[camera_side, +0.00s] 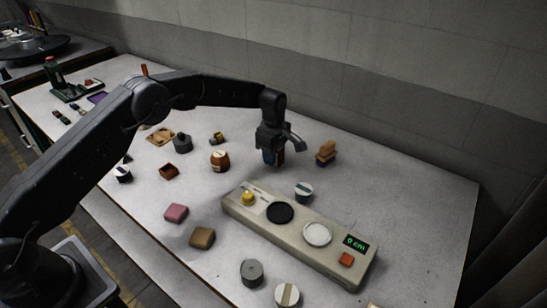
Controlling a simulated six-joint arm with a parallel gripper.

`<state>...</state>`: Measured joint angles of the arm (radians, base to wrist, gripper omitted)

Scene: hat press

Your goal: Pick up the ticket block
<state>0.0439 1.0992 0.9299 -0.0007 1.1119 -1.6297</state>
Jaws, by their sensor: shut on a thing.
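My gripper (273,161) points down over the back middle of the table, behind the long beige device. It is shut on a small block with blue and reddish-brown faces (280,158), which appears to be the ticket block. The fingers and wrist hide most of the block. I cannot tell from this view whether its underside touches the table or is slightly above it.
The beige device (236,207), with two round pads and a green display (356,243), lies in front. A brown and purple stamp-like object (326,153) stands right of my gripper, and a brown pot (220,160) left. A dark-topped round piece (303,191) is nearby. The table's right side is clear.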

